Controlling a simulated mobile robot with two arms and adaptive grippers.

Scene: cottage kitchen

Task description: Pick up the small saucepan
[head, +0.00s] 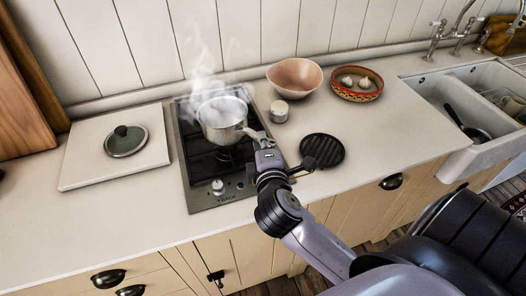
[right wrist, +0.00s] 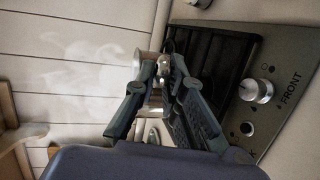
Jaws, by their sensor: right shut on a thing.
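The small saucepan (head: 222,117) is a shiny metal pan with steam rising from it. In the head view it is over the far part of the black hob (head: 199,178); I cannot tell whether it touches the hob. My right gripper (head: 259,141) is shut on the saucepan's handle, which points towards the front right. In the right wrist view the fingers of the right gripper (right wrist: 162,88) close around the handle, and part of the metal saucepan (right wrist: 153,104) shows between them. My left gripper is not in view.
A lid (head: 125,141) lies on a pale board (head: 82,165) at left. A small jar (head: 279,111), a pink bowl (head: 294,77), a patterned bowl with garlic (head: 357,84) and a black ridged trivet (head: 322,151) are right of the hob. A sink (head: 455,100) is far right.

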